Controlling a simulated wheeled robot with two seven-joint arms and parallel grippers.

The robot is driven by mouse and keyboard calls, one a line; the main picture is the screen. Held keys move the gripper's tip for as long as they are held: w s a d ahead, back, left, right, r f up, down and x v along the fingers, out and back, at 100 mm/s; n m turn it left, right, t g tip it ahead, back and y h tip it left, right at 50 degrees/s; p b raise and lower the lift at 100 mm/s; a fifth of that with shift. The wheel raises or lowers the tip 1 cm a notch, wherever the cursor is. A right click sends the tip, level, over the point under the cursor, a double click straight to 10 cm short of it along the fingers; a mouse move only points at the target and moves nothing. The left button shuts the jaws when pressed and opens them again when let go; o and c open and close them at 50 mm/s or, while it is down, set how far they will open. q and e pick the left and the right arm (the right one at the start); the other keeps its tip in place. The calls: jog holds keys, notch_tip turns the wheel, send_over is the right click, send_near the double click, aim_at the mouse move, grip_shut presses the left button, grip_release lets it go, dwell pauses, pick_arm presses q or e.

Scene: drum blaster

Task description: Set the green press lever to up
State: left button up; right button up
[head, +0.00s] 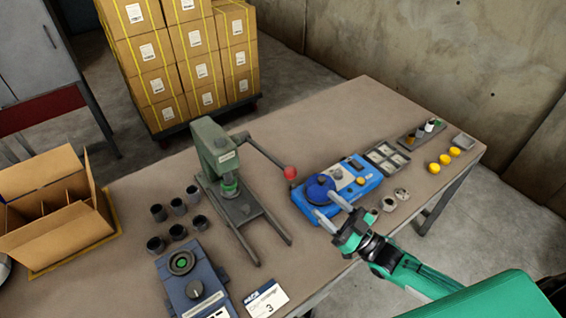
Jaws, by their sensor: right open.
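The green press (216,150) stands upright on the table, left of the middle. Its dark lever (264,154) runs from the press head down and to the right in the picture. It ends in a red ball knob (291,173). My right gripper (325,205) is open and empty, to the right of and below the red knob in the picture, apart from it. Its fingers overlap the front edge of a blue device (369,184); I cannot tell whether they touch it. My left gripper is not in view.
A blue round part (319,188) sits on the blue device near my right fingers. Several dark cups (178,206) and a dark blue box with a dial (192,287) stand front left. An open carton (50,215) is at far left. Yellow pieces (445,159) lie at right.

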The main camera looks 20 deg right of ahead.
aim_at(290, 171)
jog(key=p+x, duration=0.4)
jog(key=x, duration=0.8)
jog(key=shift+w+a+r, duration=0.1)
jog(key=shift+a+r, duration=0.05)
jog(key=shift+r, duration=0.05)
jog(key=shift+w+a, duration=0.25)
jog(key=shift+w, duration=0.15)
jog(key=shift+r, duration=0.1)
grip_shut()
